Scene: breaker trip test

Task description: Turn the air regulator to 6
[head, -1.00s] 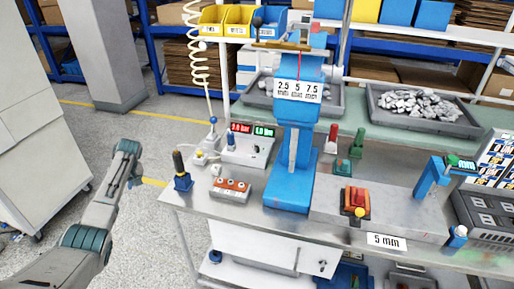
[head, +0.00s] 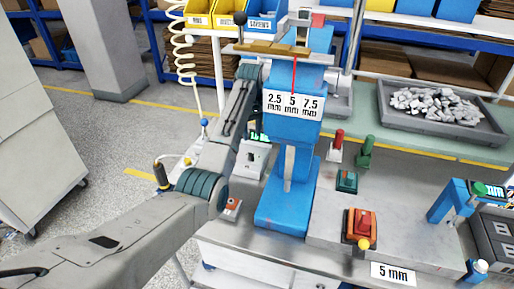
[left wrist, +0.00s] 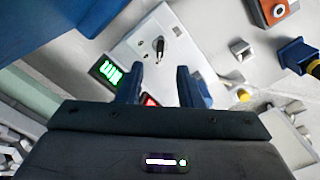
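In the head view a small fitting with a blue knob (head: 203,123), which may be the air regulator, stands left of my left arm at the end of the coiled hose. The grey-white readout box (head: 252,158) is partly covered by my arm. It also shows in the left wrist view (left wrist: 172,32), with a green display, a red display and a small black toggle. My left gripper (left wrist: 160,84) has its two blue fingers apart, with nothing held, over the box's display side. My right gripper is not in view.
A blue press (head: 286,195) stands close right of my left arm. An orange switch box (head: 360,227) and a red-topped and a green-topped post are farther right. A grey tray (head: 440,115) holds pale pieces.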

